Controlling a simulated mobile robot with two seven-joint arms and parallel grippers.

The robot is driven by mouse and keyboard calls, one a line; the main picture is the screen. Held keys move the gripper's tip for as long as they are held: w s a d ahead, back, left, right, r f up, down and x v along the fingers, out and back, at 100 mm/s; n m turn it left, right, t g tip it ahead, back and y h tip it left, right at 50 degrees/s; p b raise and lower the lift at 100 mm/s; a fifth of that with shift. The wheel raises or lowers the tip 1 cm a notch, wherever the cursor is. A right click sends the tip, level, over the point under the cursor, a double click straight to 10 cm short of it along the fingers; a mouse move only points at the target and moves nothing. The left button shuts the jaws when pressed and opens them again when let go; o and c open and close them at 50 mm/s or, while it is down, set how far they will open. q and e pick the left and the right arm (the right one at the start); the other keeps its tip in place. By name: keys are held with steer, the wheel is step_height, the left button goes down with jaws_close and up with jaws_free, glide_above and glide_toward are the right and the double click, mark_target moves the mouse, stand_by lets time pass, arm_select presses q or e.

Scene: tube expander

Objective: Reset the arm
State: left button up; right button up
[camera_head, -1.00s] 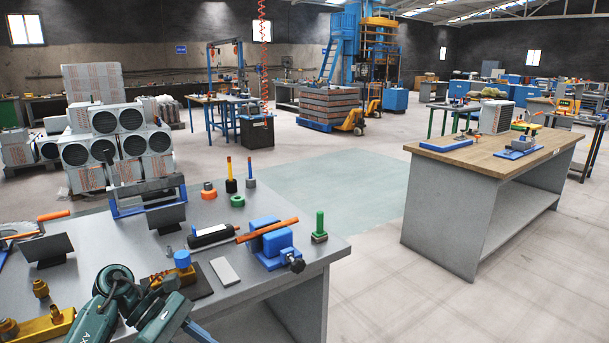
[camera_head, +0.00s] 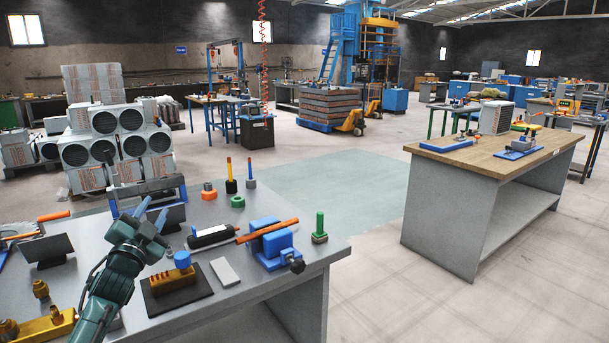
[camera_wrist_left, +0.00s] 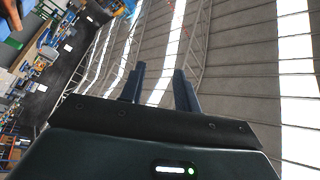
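My left arm comes in from the lower left of the head view, above the grey workbench (camera_head: 300,262). Its gripper (camera_head: 150,208) points up and away, with two blue fingers standing apart and nothing between them. In the left wrist view the same gripper (camera_wrist_left: 160,88) shows two dark fingers with a clear gap, and the roof lies behind them. It is above the bench top and touches nothing that I can see. My right gripper is in neither view.
On the bench are a brass block on a black mat (camera_head: 176,292), a blue vise (camera_head: 273,243) with an orange rod, a grey plate (camera_head: 224,271), a green-handled tool (camera_head: 320,229) and a black-handled tool (camera_head: 211,236). A wooden-topped table (camera_head: 490,155) stands apart at the right.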

arm_select(q)
step_height(320, 180, down, 7)
steer(key=a+n+g+y, duration=0.2)
steer(key=n+g, duration=0.2)
steer(key=n, duration=0.4)
steer(key=s+d+f+m+g+h, duration=0.1)
steer(key=s+d+f, duration=0.45)
steer(key=f, duration=0.25)
steer(key=s+d+f+m+g+h, duration=0.15)
steer(key=s+d+f, duration=0.25)
steer(key=s+f, duration=0.4)
steer(key=s+d+f+g+h, duration=0.1)
steer(key=s+d+f, duration=0.2)
steer(key=s, duration=0.5)
steer(key=s+d+f+n+g+h, duration=0.1)
steer(key=s+d+f, duration=0.2)
steer(key=s, duration=0.6)
steer(key=s+d+f+g+h, duration=0.1)
steer(key=s+d+f, duration=0.3)
steer(key=s, duration=0.4)
steer(key=shift+s+d+g, duration=0.25)
steer(key=shift+d+g, duration=0.3)
steer(key=shift+d, duration=0.35)
steer(key=shift+n, duration=0.25)
steer(key=shift+c, duration=0.3)
